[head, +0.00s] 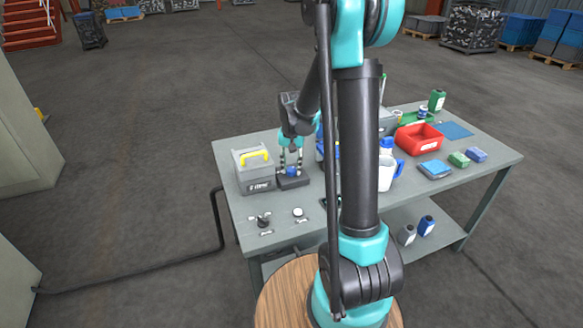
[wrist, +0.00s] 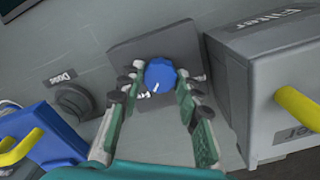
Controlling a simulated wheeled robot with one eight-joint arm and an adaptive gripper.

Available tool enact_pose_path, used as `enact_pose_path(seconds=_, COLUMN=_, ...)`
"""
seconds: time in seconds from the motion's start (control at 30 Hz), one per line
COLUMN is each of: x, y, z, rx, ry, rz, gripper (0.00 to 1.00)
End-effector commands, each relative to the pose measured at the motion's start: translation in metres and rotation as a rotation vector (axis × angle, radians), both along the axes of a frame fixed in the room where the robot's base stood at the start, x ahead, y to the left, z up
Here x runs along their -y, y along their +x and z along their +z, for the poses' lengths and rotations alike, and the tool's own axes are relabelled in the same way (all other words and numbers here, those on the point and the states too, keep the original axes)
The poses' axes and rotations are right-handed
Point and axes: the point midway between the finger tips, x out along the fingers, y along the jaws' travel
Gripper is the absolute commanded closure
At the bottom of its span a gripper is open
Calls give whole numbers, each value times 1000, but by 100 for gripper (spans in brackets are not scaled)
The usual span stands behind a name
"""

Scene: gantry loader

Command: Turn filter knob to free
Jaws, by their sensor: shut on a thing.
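The filter knob (wrist: 160,74) is blue and round, on a dark square plate (wrist: 128,52) in the wrist view. My gripper (wrist: 163,78) has one finger on each side of the knob and is shut on it. White lettering on the plate beside the knob is partly hidden by the knob and fingers, so I cannot read the setting. In the head view, my gripper (head: 291,165) points down at the blue knob (head: 292,172) on its dark base (head: 296,183), on the grey table.
A grey box (head: 253,176) with a yellow handle, marked Filter in the wrist view (wrist: 270,60), stands close beside the plate. A black knob (wrist: 75,103) labelled Dose and a blue, yellow-handled thing (wrist: 45,140) are opposite. A red bin (head: 419,138) stands farther right.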

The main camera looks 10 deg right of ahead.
Motion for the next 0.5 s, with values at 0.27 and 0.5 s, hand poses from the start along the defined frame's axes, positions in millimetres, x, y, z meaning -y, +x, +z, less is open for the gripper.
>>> enact_pose_path(seconds=0.27, x=0, y=1, z=0, rx=1, ry=0, rz=-44, gripper=95)
enact_pose_path(seconds=0.5, x=0, y=1, z=0, rx=1, ry=0, rz=-46, gripper=95)
